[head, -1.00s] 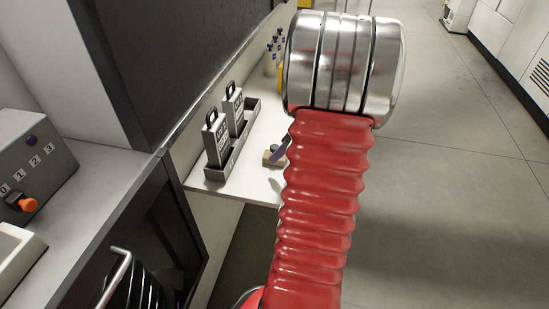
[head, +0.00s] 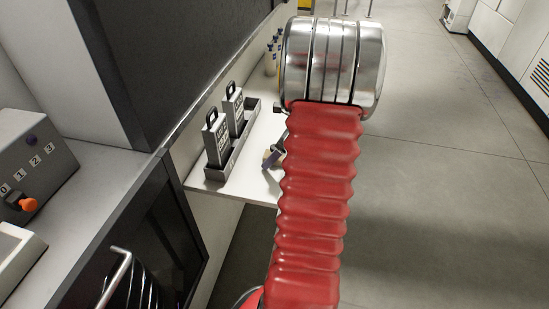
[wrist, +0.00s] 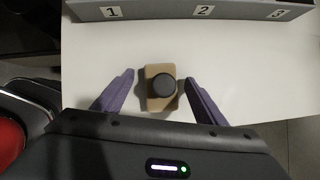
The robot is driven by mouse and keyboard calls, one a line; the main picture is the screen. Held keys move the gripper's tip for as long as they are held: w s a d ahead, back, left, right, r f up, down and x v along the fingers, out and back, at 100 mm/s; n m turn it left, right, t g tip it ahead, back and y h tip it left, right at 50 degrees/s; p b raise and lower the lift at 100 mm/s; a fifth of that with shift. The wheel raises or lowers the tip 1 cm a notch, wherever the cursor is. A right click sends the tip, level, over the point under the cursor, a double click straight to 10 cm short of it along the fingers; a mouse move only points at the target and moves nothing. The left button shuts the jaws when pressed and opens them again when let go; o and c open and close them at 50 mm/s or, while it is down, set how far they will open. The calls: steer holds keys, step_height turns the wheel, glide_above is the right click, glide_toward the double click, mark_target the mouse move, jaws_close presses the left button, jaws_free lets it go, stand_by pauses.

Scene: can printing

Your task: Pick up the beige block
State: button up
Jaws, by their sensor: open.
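The beige block (wrist: 152,101) sits on the white table (wrist: 240,85); it has a dark round knob (wrist: 164,85) on top. In the wrist view my gripper (wrist: 162,84) is open, with one purple finger on each side of the block and a gap on both sides. In the head view a small part of the block (head: 267,160) shows beside a purple finger; the arm hides the rest.
A grey tray (head: 246,133) with slots numbered 1, 2 and 3 lies along the back of the table, holding two grey labelled canisters (head: 216,138) with black handles. A control box (head: 40,160) with an orange knob stands at left. Open floor lies to the right.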

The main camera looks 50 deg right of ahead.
steer(key=shift+c, duration=0.2)
steer(key=c, duration=1.2)
